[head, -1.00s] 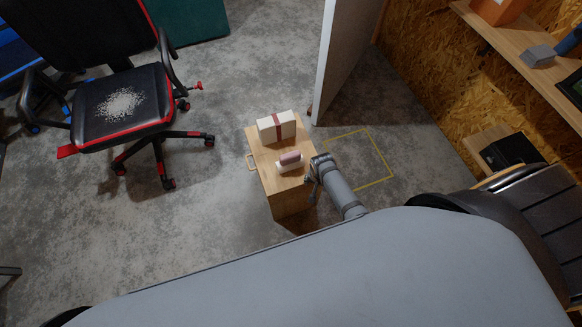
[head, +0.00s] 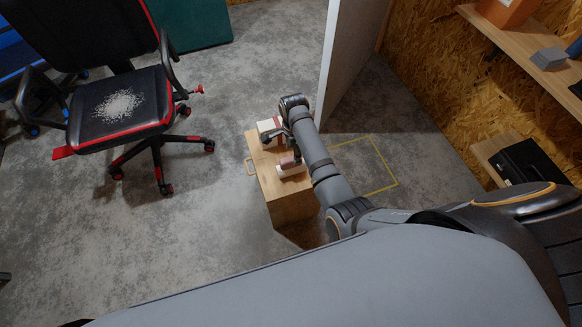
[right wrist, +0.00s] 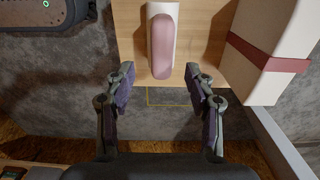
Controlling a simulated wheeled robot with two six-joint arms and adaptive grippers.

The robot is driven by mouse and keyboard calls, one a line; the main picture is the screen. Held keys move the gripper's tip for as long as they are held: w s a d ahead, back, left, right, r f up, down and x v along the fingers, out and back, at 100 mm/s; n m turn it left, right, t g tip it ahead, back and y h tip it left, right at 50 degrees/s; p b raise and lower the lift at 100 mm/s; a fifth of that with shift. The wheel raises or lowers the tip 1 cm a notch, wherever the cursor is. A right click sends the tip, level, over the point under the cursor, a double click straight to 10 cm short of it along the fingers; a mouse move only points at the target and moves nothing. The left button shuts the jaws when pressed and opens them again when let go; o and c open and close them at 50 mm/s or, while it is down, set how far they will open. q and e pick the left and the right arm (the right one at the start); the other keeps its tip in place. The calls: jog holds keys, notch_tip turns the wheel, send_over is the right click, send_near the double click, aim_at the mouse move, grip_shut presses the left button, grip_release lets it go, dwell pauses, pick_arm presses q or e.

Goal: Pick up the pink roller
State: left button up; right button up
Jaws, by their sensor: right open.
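The pink roller (head: 288,162) rests on a small white base (head: 292,171) on top of a wooden box (head: 296,204). In the head view my right arm and gripper partly cover it. My right gripper (head: 282,143) is above the box top, close to the roller. In the right wrist view the gripper (right wrist: 160,73) is open and empty. The roller (right wrist: 162,45) lies lengthwise, lined up with the gap between its fingertips. I cannot tell its exact distance from the fingers. My left gripper is not in view.
A white block with a red band (right wrist: 267,60) stands on the box beside the roller, partly hidden in the head view. A pale upright panel (head: 348,55) stands behind the box to the right. An office chair (head: 118,108) is at left. Wall shelves (head: 520,45) are at right.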

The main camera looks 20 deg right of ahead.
aim_at(291, 158)
jog(key=f, duration=0.2)
jog(key=f+b, duration=0.1)
jog(key=f, duration=0.3)
jog(key=shift+w+a, duration=0.15)
jog(key=shift+a, duration=0.2)
jog(key=shift+r, duration=0.1)
grip_shut()
